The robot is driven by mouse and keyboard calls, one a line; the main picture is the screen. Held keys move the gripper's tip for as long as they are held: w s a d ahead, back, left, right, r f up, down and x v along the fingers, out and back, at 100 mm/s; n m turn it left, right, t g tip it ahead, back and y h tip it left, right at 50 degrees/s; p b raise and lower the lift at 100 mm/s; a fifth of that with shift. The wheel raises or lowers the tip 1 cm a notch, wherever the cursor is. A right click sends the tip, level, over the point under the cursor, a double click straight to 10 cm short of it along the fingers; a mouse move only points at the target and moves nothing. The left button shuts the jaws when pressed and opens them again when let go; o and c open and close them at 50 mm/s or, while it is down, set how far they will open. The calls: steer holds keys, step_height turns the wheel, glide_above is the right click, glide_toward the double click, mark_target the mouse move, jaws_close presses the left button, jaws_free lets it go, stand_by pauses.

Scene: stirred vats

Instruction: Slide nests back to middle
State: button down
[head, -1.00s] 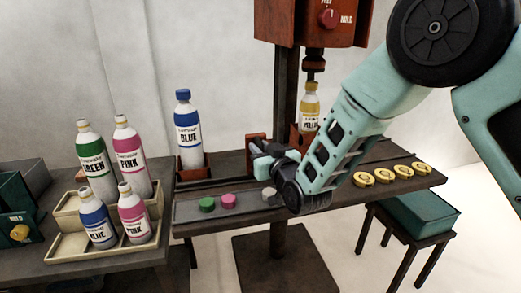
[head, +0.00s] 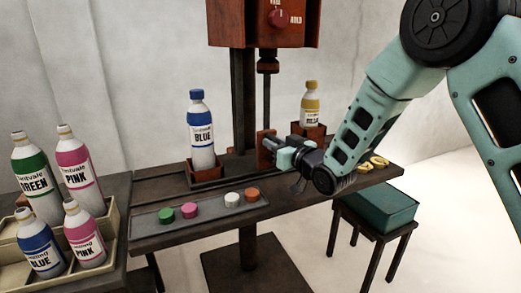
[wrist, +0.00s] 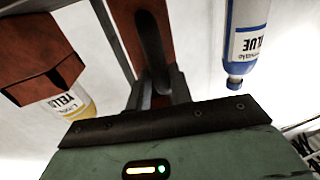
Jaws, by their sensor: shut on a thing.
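The blue bottle (head: 202,135) stands upright in the left red-brown nest (head: 206,172). The yellow bottle (head: 311,103) stands upright in the right nest (head: 309,130). Between them a red-brown upright plate (head: 264,150) stands below the press spindle (head: 268,72). The fingers' exact contact is partly hidden.
A grey strip (head: 150,222) in front holds green, pink, white and orange caps. Gold round pieces (head: 372,163) lie at the bench's right end, partly behind my arm. A crate (head: 108,222) of bottles stands left. A teal bin (head: 375,207) sits on a stool at right.

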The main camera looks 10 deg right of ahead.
steer(key=shift+w+d+f, duration=0.1)
steer(key=shift+w+d, duration=0.1)
steer(key=shift+d, duration=0.8)
steer(key=c, duration=1.4)
jaws_free()
steer(key=shift+c, duration=0.2)
steer(key=shift+d, duration=0.1)
steer(key=b+v, duration=0.8)
steer(key=v, duration=0.9)
steer(key=shift+b, duration=0.35)
steer(key=shift+s, duration=0.15)
